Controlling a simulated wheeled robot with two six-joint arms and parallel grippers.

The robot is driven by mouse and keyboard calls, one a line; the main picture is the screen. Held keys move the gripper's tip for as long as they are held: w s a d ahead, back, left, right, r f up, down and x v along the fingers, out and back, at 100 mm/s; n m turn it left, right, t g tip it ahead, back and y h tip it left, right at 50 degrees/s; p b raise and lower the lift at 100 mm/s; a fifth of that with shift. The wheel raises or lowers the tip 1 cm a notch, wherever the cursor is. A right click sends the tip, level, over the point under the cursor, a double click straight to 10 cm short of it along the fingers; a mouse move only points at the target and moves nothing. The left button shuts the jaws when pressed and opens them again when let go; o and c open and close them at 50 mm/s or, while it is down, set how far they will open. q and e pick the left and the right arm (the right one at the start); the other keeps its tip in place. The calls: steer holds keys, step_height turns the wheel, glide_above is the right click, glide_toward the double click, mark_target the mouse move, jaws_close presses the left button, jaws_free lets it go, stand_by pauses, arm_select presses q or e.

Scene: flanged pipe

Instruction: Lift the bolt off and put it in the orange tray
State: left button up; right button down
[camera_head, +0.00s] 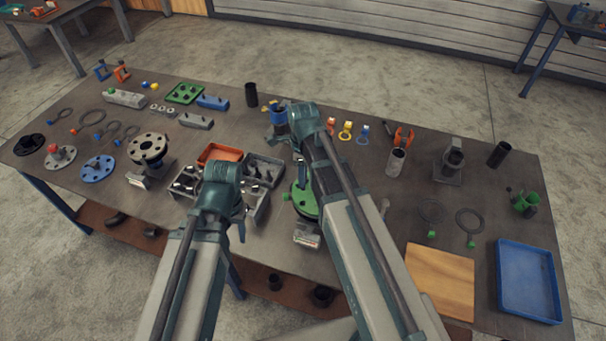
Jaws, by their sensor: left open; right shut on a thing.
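The orange tray (220,153) lies mid-table, just behind my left gripper's wrist, which hides its front edge. A green flange (303,203) stands in front, right of the grey bins, partly covered by my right arm. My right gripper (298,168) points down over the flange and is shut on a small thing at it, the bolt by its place. The bolt itself is almost wholly hidden by the gripper and forearm, so I cannot tell whether it is clear of its hole. My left gripper (243,228) is open and empty, left of the flange.
Grey bins (264,171) with dark small parts stand beside the orange tray. A black-holed flange (148,148) stands to the left. A wooden board (440,280) and a blue tray (528,281) lie at the right. Several rings and tools crowd the table.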

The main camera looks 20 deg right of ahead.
steer(key=shift+r+p, duration=1.5)
steer(key=shift+r, duration=0.25)
steer(key=shift+f, duration=0.1)
